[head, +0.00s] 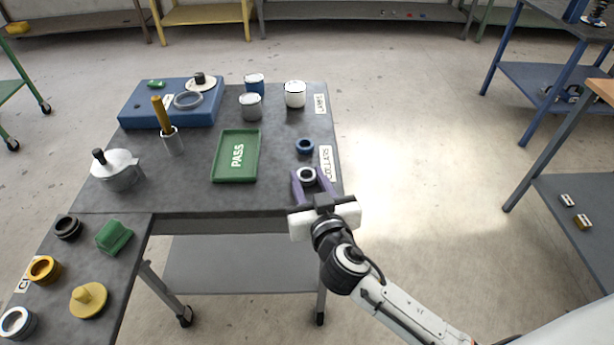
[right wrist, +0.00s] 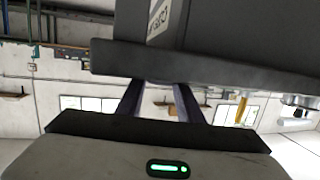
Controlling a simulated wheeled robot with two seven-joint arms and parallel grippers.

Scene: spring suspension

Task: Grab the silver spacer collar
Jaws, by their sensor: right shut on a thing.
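The silver spacer collar (head: 306,174), a short ring with a dark hole, is at the right edge of the dark table, by the COLLARS label. My right gripper (head: 308,182) has its purple fingers on both sides of the collar and is shut on it. I cannot tell whether the collar still touches the tabletop. In the right wrist view the two fingers (right wrist: 158,102) run up behind the table's dark edge, which hides their tips and the collar. My left gripper is not in view.
A blue collar (head: 305,146) sits just behind the silver one. A green PASS tray (head: 237,156) lies to the left. White, grey and blue cylinders stand at the back, with a blue fixture board (head: 140,108) at back left.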

